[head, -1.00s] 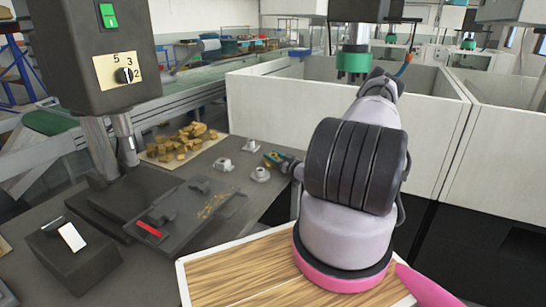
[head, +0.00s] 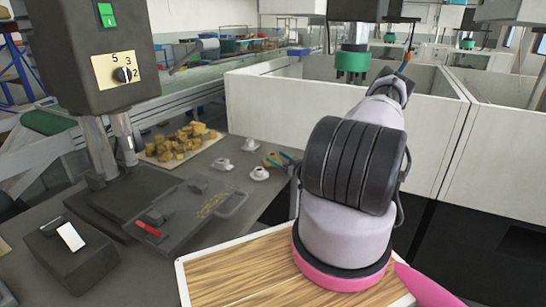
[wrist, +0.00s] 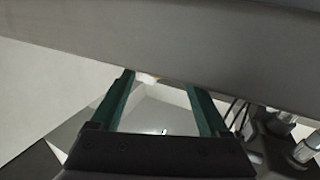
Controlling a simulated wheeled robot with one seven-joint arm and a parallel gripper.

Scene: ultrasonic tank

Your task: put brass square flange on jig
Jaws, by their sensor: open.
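A dark flat plate with a red-handled clamp (head: 185,212), possibly the jig, lies on the bench to the left.
White flanged pieces (head: 259,174) stand near my gripper. Several brass-coloured chunks (head: 181,143) lie on a mat behind. A dark press head (head: 90,55) stands at left. A white tank (head: 290,105) stands behind my arm. A wooden-topped tray (head: 235,270) is in front.

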